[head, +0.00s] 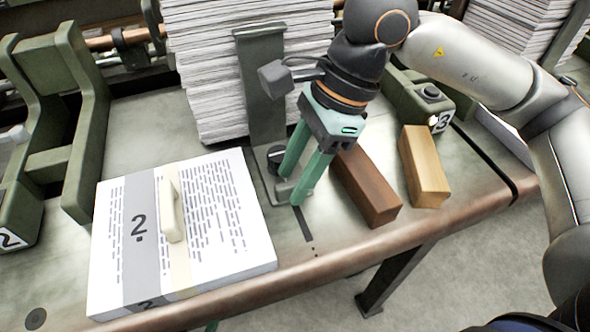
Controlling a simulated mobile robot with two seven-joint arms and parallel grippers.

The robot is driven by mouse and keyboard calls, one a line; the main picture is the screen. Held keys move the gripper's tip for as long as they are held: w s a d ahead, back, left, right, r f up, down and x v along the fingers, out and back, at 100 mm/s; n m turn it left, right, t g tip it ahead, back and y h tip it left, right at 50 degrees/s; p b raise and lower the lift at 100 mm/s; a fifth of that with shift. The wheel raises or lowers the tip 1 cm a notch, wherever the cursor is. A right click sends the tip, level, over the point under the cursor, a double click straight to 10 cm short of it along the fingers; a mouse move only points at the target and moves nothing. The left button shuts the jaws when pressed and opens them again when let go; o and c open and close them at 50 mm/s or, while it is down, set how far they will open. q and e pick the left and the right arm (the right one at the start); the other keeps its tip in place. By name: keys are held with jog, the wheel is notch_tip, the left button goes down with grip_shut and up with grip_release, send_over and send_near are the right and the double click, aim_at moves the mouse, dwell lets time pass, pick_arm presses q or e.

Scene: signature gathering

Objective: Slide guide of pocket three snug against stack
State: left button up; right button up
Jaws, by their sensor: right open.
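The guide (262,85) is a dark grey-green upright plate with a foot at the table. It stands in front of a tall stack of white paper sheets (205,75). A plate marked 3 (441,122) sits on a green housing to the right. My right gripper (287,188) points down with its green fingers open at the foot of the guide, near a small dark knob (276,156). The fingers partly cover the foot, and I cannot tell whether they touch it. Whether the guide touches the stack is unclear. My left gripper is out of view.
A bundle of printed sheets marked 2 (112,225), with a cream handle-like piece (170,205) on it, lies left of the gripper. A brown block (368,190) and a tan block (424,168) lie to the right. The table's rounded front edge (330,252) is close.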

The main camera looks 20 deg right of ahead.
jog(key=v, duration=1.2)
jog(key=shift+p, duration=0.45)
jog(key=shift+r, duration=0.1)
